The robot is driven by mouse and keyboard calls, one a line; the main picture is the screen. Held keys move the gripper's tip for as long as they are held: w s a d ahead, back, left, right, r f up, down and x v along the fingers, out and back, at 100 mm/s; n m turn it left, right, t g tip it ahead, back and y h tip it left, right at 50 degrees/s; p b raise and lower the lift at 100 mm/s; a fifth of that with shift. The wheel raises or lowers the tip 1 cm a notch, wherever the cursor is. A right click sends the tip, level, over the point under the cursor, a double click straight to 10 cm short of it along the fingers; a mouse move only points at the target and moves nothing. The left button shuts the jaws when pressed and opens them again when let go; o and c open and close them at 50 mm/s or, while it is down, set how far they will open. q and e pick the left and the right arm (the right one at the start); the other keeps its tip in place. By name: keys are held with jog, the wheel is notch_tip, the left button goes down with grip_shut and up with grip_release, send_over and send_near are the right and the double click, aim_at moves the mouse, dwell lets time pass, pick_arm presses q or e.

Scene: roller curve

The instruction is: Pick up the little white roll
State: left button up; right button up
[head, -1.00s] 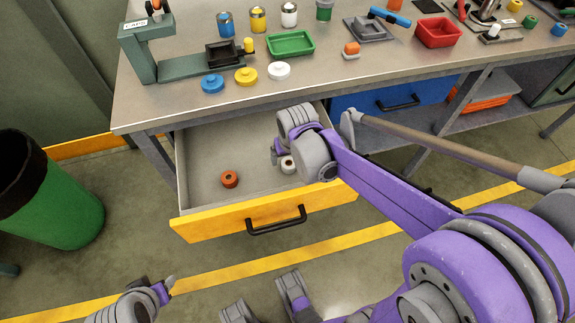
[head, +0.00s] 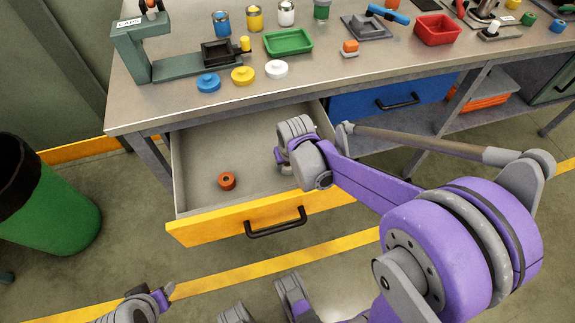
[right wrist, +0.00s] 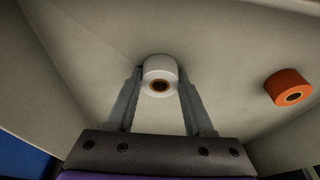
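The little white roll (right wrist: 160,71) shows in the right wrist view, between the fingertips of my right gripper, its dark hole facing the camera. The fingers (right wrist: 160,88) stand apart, one on each side, very close to it; contact is not clear. In the head view my right gripper (head: 284,160) reaches down into the open yellow-fronted drawer (head: 222,227) and hides the white roll. My left gripper (head: 155,296) is at the bottom left of the head view, low and away from the drawer; its opening is not clear.
An orange roll (head: 227,181) lies in the drawer to the left of the white one; the right wrist view also shows it (right wrist: 289,88). The workbench (head: 140,104) above holds caps, cans and trays. A green bin (head: 50,215) stands at left.

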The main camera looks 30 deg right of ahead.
grip_shut()
jog(key=shift+r, duration=0.1)
